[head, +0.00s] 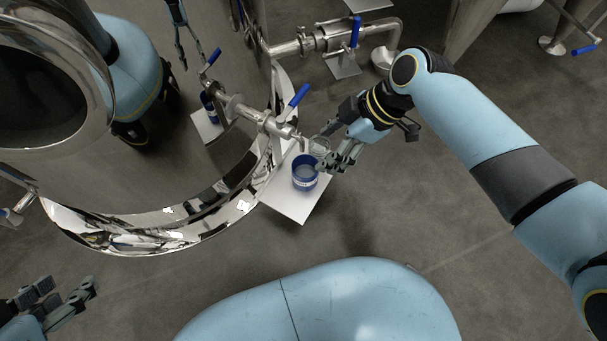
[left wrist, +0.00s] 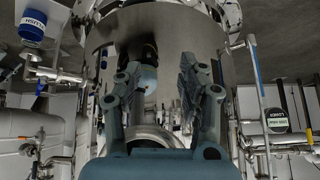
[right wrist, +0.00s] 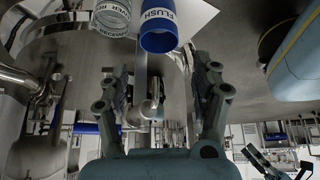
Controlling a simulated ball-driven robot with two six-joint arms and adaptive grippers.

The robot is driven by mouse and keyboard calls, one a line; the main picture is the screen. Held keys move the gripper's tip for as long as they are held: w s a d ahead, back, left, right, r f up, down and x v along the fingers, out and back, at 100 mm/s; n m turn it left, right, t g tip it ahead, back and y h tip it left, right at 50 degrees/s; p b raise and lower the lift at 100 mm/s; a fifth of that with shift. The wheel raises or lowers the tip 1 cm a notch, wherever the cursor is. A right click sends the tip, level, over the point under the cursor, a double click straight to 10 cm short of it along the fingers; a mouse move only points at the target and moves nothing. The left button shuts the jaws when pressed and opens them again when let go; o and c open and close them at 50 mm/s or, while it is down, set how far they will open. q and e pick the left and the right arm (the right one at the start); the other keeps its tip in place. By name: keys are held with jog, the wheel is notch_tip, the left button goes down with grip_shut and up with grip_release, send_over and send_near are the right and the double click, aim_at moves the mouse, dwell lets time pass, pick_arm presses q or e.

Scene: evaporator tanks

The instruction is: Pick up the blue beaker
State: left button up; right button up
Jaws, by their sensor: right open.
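The blue beaker (head: 305,178) stands on a white shelf (head: 291,209) beside the steel tank in the head view. It is labelled FLUSH and shows at the top of the right wrist view (right wrist: 159,38) and at the top left of the left wrist view (left wrist: 33,28). My right gripper (head: 340,158) is open and empty, close to the right of the blue beaker. In the right wrist view its fingers (right wrist: 163,78) are apart, with the beaker beyond them. My left gripper (head: 66,296) is open and empty at the lower left, far from the beaker.
A clear labelled beaker (right wrist: 112,14) stands right beside the blue one, partly hidden behind my right gripper in the head view. A steel outlet valve with a blue handle (head: 299,96) sticks out over the shelf. The tank (head: 190,160) borders the shelf on the left.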

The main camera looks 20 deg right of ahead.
aim_at(311, 163)
jog(key=b+x, duration=0.2)
jog(key=x, duration=0.2)
jog(key=shift+a+f, duration=0.15)
jog(key=shift+f, duration=0.2)
jog(key=shift+w+a+f+b, duration=0.1)
jog(key=shift+a+f+b, duration=0.15)
jog(key=shift+f+b, duration=0.5)
jog(key=shift+b+x, duration=0.85)
jog(key=shift+b, duration=0.15)
jog(key=shift+b+x, duration=0.75)
jog(key=shift+x, duration=0.25)
jog(key=shift+w, duration=0.1)
jog(key=c, duration=1.1)
pick_arm(q)
jog(key=w+d+r+m+t+h, duration=0.1)
jog(key=w+r+t, duration=0.4)
jog(key=r+t, duration=0.2)
jog(key=w+d+r+m+t+h, duration=0.1)
jog(key=w+r+t, duration=0.3)
jog(key=r+t, duration=0.4)
notch_tip(311, 163, up, 3)
jog(key=shift+w+d+r+m+h, duration=0.15)
jog(key=shift+w+d+m+h, duration=0.2)
jog(key=shift+d+h, duration=0.25)
pick_arm(e)
jog(key=shift+o, duration=0.2)
pick_arm(q)
jog(key=shift+a, duration=0.15)
pick_arm(e)
jog(key=shift+r, duration=0.15)
